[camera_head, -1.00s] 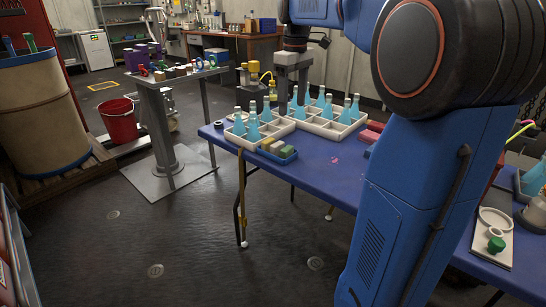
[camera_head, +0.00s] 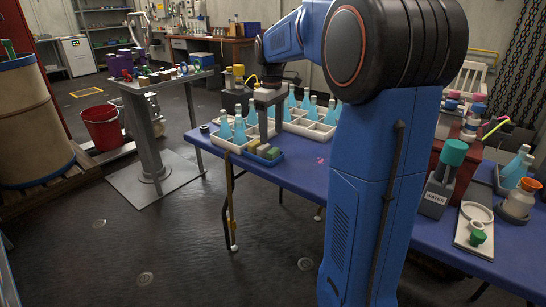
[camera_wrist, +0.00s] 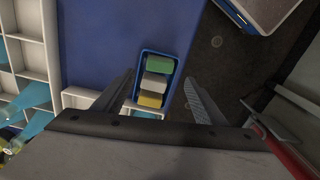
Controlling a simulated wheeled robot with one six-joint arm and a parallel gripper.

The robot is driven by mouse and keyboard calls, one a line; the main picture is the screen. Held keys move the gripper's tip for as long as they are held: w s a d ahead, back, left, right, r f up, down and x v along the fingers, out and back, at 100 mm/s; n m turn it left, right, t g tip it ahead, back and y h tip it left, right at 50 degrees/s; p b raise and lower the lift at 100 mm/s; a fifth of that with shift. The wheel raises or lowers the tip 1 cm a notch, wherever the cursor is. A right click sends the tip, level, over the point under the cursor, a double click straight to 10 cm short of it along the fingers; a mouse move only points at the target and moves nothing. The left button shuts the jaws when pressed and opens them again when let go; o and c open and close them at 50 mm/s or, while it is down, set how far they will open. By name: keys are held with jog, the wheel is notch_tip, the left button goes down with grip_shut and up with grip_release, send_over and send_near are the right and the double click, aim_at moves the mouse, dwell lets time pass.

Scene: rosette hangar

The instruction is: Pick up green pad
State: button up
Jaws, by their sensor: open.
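The green pad (camera_wrist: 159,65) lies at the far end of a small blue tray (camera_wrist: 166,104) in the wrist view, in a row with a grey pad (camera_wrist: 155,83) and a yellow one (camera_wrist: 151,99). In the head view the blue tray (camera_head: 268,161) sits at the table's left front edge, with the green pad (camera_head: 272,153) at its near end. My gripper (camera_wrist: 158,78) is open and empty above the tray, one finger on each side of the row. In the head view my gripper (camera_head: 272,137) points down over the tray, partly hiding the pads.
White compartment crates (camera_head: 299,128) with several blue bottles stand close behind the tray; one (camera_wrist: 32,54) shows left in the wrist view. A grey stand (camera_head: 165,86) with small items stands left, apart from the table.

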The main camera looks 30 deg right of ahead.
aim_at(272, 150)
jog(key=shift+f, duration=3.3)
jog(key=c, duration=1.2)
jog(key=shift+r, duration=0.15)
notch_tip(272, 150, up, 10)
